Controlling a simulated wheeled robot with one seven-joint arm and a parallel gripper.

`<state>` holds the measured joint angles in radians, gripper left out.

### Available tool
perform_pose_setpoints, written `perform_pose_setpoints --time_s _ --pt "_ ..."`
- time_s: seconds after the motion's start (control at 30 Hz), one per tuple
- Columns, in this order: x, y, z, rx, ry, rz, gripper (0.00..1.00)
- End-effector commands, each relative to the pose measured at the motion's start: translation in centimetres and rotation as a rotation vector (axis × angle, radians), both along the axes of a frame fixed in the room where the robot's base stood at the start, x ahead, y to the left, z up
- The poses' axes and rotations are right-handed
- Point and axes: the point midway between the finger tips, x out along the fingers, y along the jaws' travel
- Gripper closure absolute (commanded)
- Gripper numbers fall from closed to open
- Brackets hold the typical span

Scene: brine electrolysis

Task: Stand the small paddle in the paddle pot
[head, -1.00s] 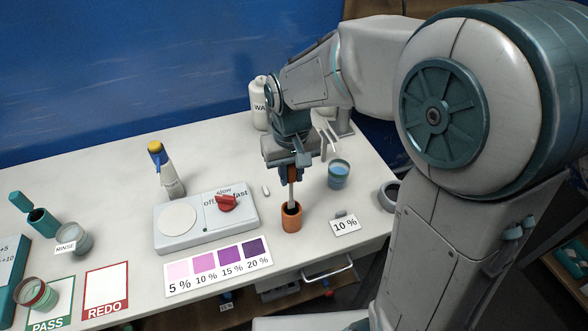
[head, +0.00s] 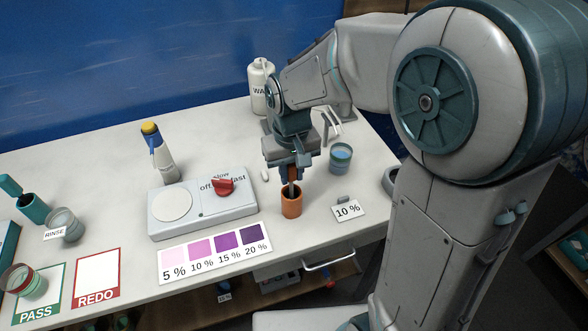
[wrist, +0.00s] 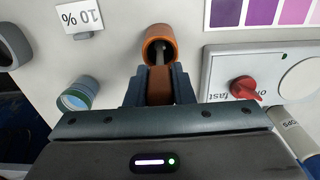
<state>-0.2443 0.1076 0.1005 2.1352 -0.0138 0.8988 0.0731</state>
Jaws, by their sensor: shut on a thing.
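The small paddle has an orange-brown handle (wrist: 160,86) and a thin grey shaft. My gripper (head: 291,176) is shut on the handle, and its fingers (wrist: 160,92) flank it in the wrist view. The paddle pot (head: 291,206) is a small orange-brown cup near the front of the table. The paddle hangs roughly upright over it, with its lower end inside the pot's mouth. The pot's rim also shows in the wrist view (wrist: 146,46). The paddle's lower end is hidden in the pot, so I cannot tell whether it touches the bottom.
A stirrer plate with a red knob (head: 223,186) stands left of the pot. A colour chart (head: 215,251) lies in front. A 10 % card (head: 347,210) and a cup of blue liquid (head: 340,158) are to the right. A white bottle (head: 262,88) stands behind.

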Motion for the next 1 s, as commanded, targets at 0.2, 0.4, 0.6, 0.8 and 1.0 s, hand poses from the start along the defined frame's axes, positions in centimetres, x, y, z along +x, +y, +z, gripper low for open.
perform_pose_setpoints --time_s 0.2,0.4,0.6,0.8,1.0 --pt "0.0 0.0 0.0 0.000 0.000 0.000 0.53" --pt "0.0 0.0 0.0 0.000 0.000 0.000 0.53" --pt "0.1 0.0 1.1 0.001 -0.002 0.000 0.53" --pt "0.2 0.0 5.2 0.002 -0.007 0.000 0.53" --pt "0.2 0.0 9.7 0.001 -0.004 0.000 0.53"
